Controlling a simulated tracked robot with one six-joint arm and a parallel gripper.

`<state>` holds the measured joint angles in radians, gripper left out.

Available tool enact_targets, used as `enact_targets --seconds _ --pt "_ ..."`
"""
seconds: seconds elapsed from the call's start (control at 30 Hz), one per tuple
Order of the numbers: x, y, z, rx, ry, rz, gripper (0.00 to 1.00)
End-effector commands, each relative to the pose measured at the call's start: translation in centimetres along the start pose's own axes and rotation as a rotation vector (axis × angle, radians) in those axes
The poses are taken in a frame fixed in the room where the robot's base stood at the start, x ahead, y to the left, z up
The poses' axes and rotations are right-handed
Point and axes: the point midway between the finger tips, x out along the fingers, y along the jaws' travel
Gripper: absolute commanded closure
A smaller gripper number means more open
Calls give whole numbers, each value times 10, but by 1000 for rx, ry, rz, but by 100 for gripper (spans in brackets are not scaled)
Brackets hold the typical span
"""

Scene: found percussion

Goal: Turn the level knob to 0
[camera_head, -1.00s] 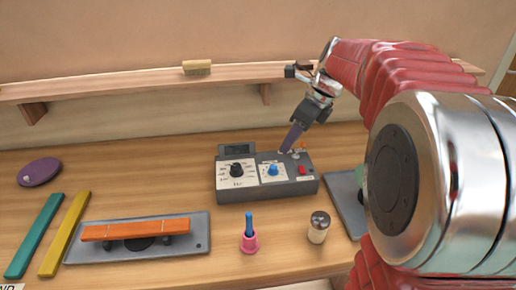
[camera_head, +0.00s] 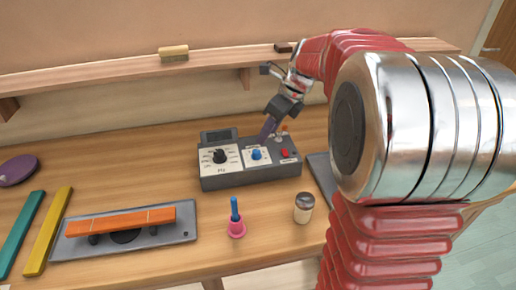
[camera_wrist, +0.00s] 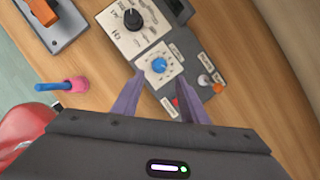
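A grey control box (camera_head: 235,182) stands on the table. On its top are a larger black knob (camera_head: 219,156) on a white scale plate and a smaller blue knob (camera_head: 256,153) on a white dial. The lettering is too small to read, so I cannot tell from the labels which is the level knob. My gripper (camera_head: 263,141) is close behind and above the blue knob. In the wrist view, its purple fingers (camera_wrist: 160,75) are open and empty. The blue knob (camera_wrist: 159,65) appears between and just beyond their tips; contact is not visible.
A red button (camera_head: 284,153) and small switches (camera_head: 284,130) lie right of the blue knob. A blue-handled item in a pink holder (camera_head: 236,228) and a shaker-like jar (camera_head: 303,208) stand in front. An orange bar on a grey base (camera_head: 180,236) lies left. A shelf (camera_head: 120,82) runs behind.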

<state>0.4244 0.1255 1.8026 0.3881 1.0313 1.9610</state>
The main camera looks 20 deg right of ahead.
Motion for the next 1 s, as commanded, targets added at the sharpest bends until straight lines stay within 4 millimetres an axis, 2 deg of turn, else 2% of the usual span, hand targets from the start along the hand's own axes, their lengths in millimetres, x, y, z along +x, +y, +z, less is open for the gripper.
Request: enact_targets --seconds 0.3,0.5,0.7,0.97,1.0 --pt "51 1 -1 -1 3 3 60" --pt "77 0 0 -1 1 2 60" --pt "88 0 0 -1 1 0 60" --pt "88 0 0 -1 0 0 60" --pt "88 0 0 -1 0 0 63"
